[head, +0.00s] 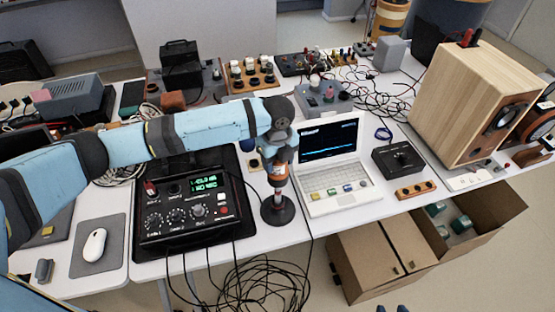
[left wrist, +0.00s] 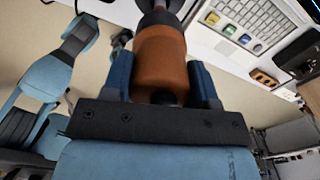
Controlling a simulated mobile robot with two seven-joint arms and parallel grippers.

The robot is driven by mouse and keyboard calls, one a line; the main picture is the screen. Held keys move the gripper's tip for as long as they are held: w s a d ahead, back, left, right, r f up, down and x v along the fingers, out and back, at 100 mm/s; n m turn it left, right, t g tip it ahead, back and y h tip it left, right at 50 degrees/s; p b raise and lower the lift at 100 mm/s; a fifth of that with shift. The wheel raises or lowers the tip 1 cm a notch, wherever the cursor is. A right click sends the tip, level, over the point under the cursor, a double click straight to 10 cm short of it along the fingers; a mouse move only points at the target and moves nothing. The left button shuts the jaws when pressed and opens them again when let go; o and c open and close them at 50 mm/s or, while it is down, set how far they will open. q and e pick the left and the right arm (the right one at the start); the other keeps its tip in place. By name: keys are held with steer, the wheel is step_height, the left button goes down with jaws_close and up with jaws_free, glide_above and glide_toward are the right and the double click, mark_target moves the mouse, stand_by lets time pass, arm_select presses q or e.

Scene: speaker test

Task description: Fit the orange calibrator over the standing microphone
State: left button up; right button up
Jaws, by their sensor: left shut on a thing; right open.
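The orange calibrator (head: 278,175) is an upright short cylinder held by my left gripper (head: 279,164). In the left wrist view the calibrator (left wrist: 161,62) sits between the two blue fingers of my left gripper (left wrist: 162,75), which are shut on it. The standing microphone's dark round base (head: 278,211) stands on the white table directly below. Dark parts join the calibrator's lower end to the base in the picture. How far the calibrator is over the microphone cannot be told. Blue fingertips of my right gripper (head: 391,309) show apart at the bottom edge, empty.
A black meter box (head: 190,203) with green digits stands left of the base. A laptop (head: 333,165) is close on the right. A wooden speaker (head: 470,95) stands at the right. Cables (head: 258,285) hang below the table's front edge, beside cardboard boxes (head: 378,262).

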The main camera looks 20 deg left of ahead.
arm_select(q)
steer(key=shift+f, duration=0.5)
stand_by(0.4)
steer(key=o, duration=1.2)
steer(key=shift+c, duration=0.2)
step_height(320, 180, up, 14)
steer(key=b, duration=0.1)
steer(key=s+d+f+n+t+h+p, duration=0.1)
steer(key=s+d+f+n+t+h, duration=0.15)
steer(key=s+d+f+n, duration=0.4)
steer(key=s+d+f+n+t+h+p, duration=0.1)
steer(key=d+f+n+t+h, duration=0.2)
steer(key=f, duration=0.6)
steer(key=s+a+f+n+t+y+p, duration=0.1)
steer(key=s+a+f+n+t, duration=0.1)
steer(key=s+a+f+n, duration=0.2)
steer(key=s+a+f+n+t+y, duration=0.1)
steer(key=s+a+f+n+t, duration=0.2)
steer(key=s, duration=1)
steer(key=a+f+n, duration=0.2)
steer(key=a+n, duration=0.3)
steer(key=n, duration=0.1)
steer(key=shift+s+a+f+n+p, duration=0.15)
steer(key=shift+s+a+n+p, duration=0.05)
steer(key=shift+a+n+p, duration=0.2)
